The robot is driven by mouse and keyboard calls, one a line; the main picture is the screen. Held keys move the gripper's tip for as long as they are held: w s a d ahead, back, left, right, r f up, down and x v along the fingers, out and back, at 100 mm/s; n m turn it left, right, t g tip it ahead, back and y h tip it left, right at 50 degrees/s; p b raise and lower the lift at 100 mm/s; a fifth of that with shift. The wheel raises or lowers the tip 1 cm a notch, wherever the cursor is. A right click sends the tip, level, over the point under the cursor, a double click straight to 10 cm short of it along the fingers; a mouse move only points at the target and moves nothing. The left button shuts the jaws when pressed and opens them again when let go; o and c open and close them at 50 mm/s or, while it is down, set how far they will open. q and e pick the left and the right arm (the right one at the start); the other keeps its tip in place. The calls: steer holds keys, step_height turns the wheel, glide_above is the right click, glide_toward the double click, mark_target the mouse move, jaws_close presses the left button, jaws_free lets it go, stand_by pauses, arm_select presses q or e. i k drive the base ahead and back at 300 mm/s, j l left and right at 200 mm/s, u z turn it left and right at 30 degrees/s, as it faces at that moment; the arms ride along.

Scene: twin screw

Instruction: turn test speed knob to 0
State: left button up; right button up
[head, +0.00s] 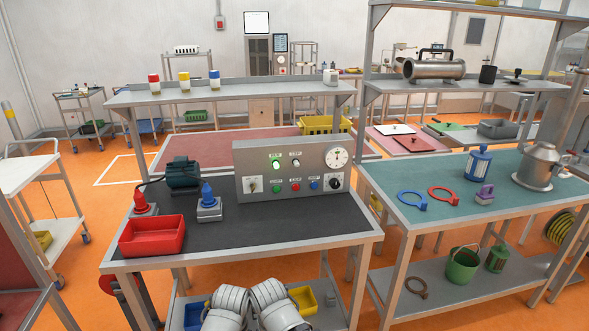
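A grey control box (307,154) stands at the back right of the dark-topped bench. A black round knob (335,183) sits at its lower right, below a white round gauge (337,157); it may be the test speed knob, but its markings are too small to read. A small switch or knob on a pale plate (253,185) is at the lower left of the panel. Green, red and blue buttons lie between them. A green lamp (276,164) looks lit. My white arm links show at the bottom edge; neither gripper is in view.
The bench's dark top (290,228) is clear in front of the box. A red bin (152,236), a blue-topped device (208,204), a red-topped device (143,203) and a dark motor (183,174) stand to the left. A green-topped table (420,182) is at right.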

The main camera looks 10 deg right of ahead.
mark_target(334, 183)
steer(key=i+l, duration=0.1)
steer(key=l, duration=1.25)
steer(key=i+l, duration=0.15)
steer(key=l, duration=0.5)
